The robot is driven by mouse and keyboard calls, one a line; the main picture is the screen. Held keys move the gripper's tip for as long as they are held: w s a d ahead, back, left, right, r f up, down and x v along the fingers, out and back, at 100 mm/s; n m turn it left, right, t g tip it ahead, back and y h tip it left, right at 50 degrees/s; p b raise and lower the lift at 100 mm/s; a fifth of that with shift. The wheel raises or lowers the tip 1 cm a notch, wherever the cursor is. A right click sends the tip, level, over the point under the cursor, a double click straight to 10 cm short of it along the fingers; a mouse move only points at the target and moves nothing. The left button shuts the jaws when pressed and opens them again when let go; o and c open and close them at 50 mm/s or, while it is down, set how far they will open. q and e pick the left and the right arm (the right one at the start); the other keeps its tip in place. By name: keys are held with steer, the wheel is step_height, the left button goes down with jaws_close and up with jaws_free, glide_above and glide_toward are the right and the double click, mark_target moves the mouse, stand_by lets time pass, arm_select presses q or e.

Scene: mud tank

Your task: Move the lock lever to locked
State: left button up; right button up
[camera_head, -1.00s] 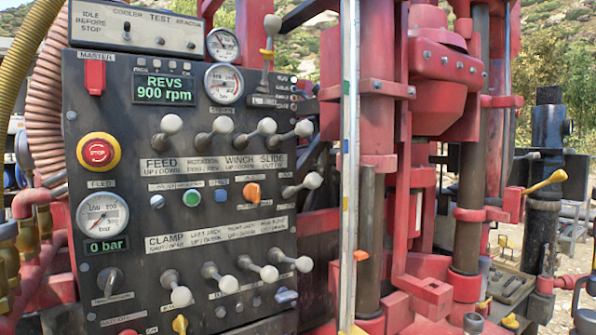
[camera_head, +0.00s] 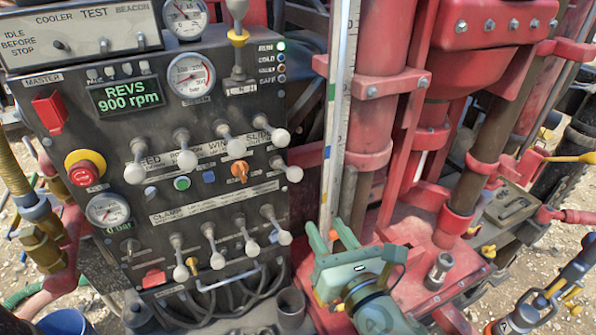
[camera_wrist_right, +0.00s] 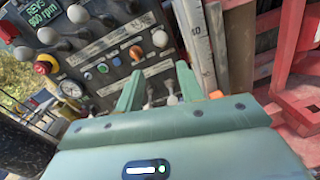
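The control panel (camera_head: 110,190) carries several levers with pale knobs, and I cannot tell for sure which is the lock lever. One lever with a yellow collar (camera_head: 238,38) stands upright at the panel's top right. A small yellow lever (camera_head: 191,265) sits low on the panel. My right gripper (camera_head: 325,230) is open and empty, in front of the red frame, right of the lower knob row and apart from it. In the right wrist view its green fingers (camera_wrist_right: 158,82) stand apart, with the panel's lower levers beyond them. My left gripper is not in view.
A red stop button (camera_head: 85,172) and an orange switch (camera_head: 240,172) are on the panel. A tall measuring strip (camera_head: 333,130) and red columns (camera_head: 383,110) stand just right of it. Hoses (camera_head: 235,285) run below the panel.

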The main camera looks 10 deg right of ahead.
mark_target(297, 179)
steer(key=p+x, duration=0.2)
steer(key=x, duration=1.4)
steer(key=shift+w+p, duration=0.15)
steer(key=shift+p, duration=0.15)
jaws_close()
step_height(297, 179, down, 8)
steer(key=t+b, duration=0.4)
steer(key=b, duration=1.6)
steer(key=shift+s+r+y, duration=0.2)
steer(key=shift+s+y, duration=0.05)
steer(key=shift+y, duration=0.05)
steer(key=shift+d, duration=0.1)
